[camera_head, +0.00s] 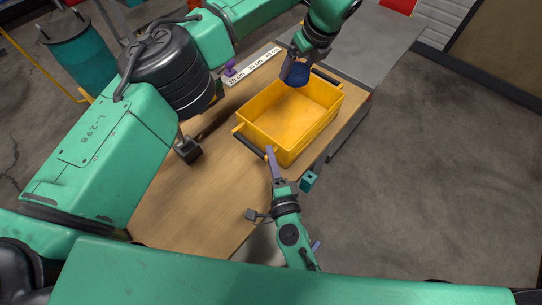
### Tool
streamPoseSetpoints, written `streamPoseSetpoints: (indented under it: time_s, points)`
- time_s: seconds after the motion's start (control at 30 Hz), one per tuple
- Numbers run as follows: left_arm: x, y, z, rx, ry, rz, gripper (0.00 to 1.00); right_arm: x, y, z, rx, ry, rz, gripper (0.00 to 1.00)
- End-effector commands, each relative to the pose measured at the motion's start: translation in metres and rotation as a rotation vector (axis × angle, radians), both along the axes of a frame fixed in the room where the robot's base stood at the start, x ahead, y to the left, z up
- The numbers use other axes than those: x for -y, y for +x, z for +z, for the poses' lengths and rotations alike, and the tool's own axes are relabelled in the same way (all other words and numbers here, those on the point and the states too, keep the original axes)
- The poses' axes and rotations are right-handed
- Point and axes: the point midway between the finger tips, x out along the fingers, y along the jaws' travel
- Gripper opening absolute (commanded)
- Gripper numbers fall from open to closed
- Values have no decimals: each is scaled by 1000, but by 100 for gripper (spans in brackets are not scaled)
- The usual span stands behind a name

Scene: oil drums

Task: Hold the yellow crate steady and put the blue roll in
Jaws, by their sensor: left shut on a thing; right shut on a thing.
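The yellow crate (306,139) stands on the wooden table and looks empty inside, with dark handles at its ends. My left gripper (299,63) is shut on the blue roll (297,76) at the crate's far end. The roll appears above the far rim; its exact height is hard to tell. My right gripper (271,155) is shut on the crate's near end, beside the dark handle (249,145). The gripper hides part of that end.
The wooden table (190,215) is mostly bare at the near left. A white marked strip (253,66) and a small purple object (230,68) lie at its far left. A grey table (370,40) adjoins behind. A teal drum (80,55) stands on the floor at left.

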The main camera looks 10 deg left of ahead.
Motion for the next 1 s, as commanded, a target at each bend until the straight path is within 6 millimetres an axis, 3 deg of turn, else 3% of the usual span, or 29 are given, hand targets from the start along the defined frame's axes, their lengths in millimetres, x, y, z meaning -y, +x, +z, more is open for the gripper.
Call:
streamPoseSetpoints:
  time_s: [0.87,1.0]
  points:
    - [0,0,0,0,0,-1,21,0,-1,-2,-4,-3,1,0]
    - [1,-1,-8,0,0,-73,21,0,-1,-2,-5,-2,1,0]
